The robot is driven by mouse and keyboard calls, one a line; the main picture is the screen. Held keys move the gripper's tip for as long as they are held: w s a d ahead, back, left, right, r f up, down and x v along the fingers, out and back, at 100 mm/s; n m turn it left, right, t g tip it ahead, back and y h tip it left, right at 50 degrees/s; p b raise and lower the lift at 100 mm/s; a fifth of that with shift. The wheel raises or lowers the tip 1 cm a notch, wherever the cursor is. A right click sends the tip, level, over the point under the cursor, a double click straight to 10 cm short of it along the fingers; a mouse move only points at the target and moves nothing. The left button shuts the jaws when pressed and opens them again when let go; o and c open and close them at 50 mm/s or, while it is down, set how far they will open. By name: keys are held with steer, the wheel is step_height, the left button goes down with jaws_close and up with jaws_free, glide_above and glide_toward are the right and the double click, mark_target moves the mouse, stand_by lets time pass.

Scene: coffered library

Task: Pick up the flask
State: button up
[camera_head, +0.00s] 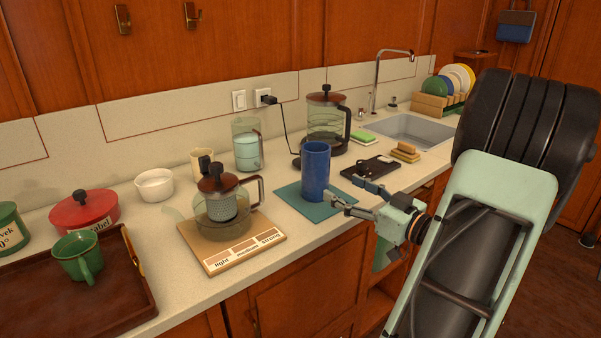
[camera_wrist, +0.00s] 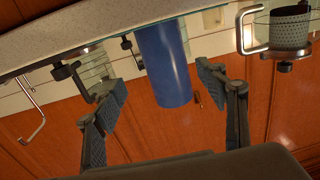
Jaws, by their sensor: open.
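A plain blue cylinder, which I take as the flask (camera_head: 315,170), stands upright on a teal mat (camera_head: 290,199) near the counter's front edge. My gripper (camera_head: 346,188) is open, just right of it in the head view, with its fingers pointing at it. In the wrist view the flask (camera_wrist: 165,65) shows between the two spread finger pads of my gripper (camera_wrist: 162,82), with a gap on both sides. I cannot tell how far the fingertips reach alongside it. Nothing is held.
A glass teapot (camera_head: 222,205) on a labelled board (camera_head: 241,252) stands left of the flask. Behind are a glass jug (camera_head: 247,150) and a large coffee press (camera_head: 325,125). A dark tray (camera_head: 372,168) lies behind my gripper. A sink (camera_head: 418,131) is at the back right.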

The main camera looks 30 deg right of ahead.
mark_target(326, 179)
steer(key=w, duration=0.4)
steer(key=shift+w+a+b, duration=0.25)
steer(key=shift+a+b, duration=0.05)
steer(key=w, duration=0.1)
steer(key=w+a, duration=0.1)
steer(key=w, duration=0.1)
steer(key=w+b, duration=0.1)
steer(key=w, duration=0.1)
steer(key=shift+w+a+r, duration=0.1)
steer(key=shift+w+a, duration=0.1)
steer(key=shift+a, duration=0.05)
steer(key=shift+c, duration=0.5)
steer(key=c, duration=1.4)
steer(key=shift+c, duration=0.2)
steer(key=shift+r, duration=0.25)
